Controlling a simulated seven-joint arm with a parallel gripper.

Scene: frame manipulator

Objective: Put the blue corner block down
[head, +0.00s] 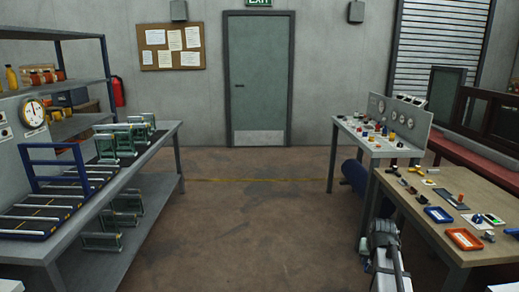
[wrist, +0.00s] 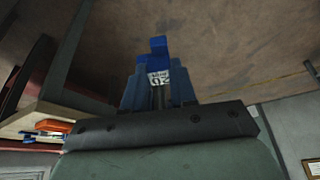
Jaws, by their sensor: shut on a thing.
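The blue corner block (wrist: 158,48) shows at the top middle of the wrist view, with a white printed label facing the camera. My gripper (wrist: 159,88) is shut on it, one blue finger on each side. Bare brown floor lies behind the block in this view, so it is held in the air, apart from any surface. The held part of the block is partly hidden between the fingers. In the head view my arm shows at the lower right, beside the wooden table (head: 445,222); the block cannot be made out there.
The wooden table holds a blue tray (head: 438,215), an orange tray (head: 465,239) and several small parts. A grey bench (head: 372,141) with small items stands behind it. A long bench (head: 115,178) with frames and rollers stands at left. The floor between (head: 245,215) is clear.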

